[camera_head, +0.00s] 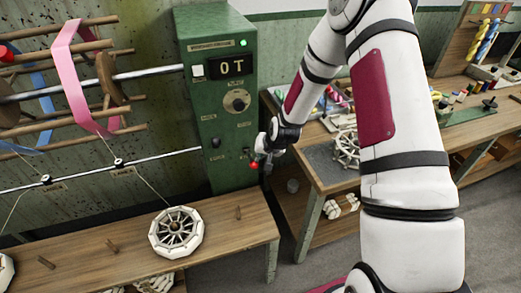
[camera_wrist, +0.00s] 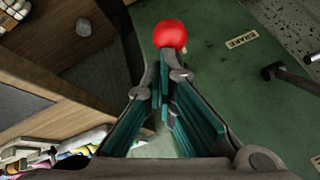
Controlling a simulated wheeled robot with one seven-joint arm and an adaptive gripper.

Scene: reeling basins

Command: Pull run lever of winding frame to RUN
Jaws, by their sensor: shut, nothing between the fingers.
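The winding frame's green control cabinet (camera_head: 215,100) stands left of my arm, with a lit display reading "0T" and a green lamp. A red ball knob (camera_head: 254,165), apparently the run lever's, is low on its right side; its stem is mostly hidden. In the wrist view the red knob (camera_wrist: 171,35) is just beyond my fingertips. My gripper (camera_head: 260,156) is at the knob in the head view. In the wrist view my gripper (camera_wrist: 163,82) is shut with nothing between its fingers. I cannot tell whether the fingertips touch the knob or stem.
A second, black-ended lever (camera_wrist: 290,70) lies near a BRAKE label (camera_wrist: 241,39). A wooden bench (camera_head: 90,258) with a white spoked reel (camera_head: 176,232) stands in front. A workbench (camera_head: 300,135) with small items is close on the right. Reel rods (camera_head: 60,70) extend at left.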

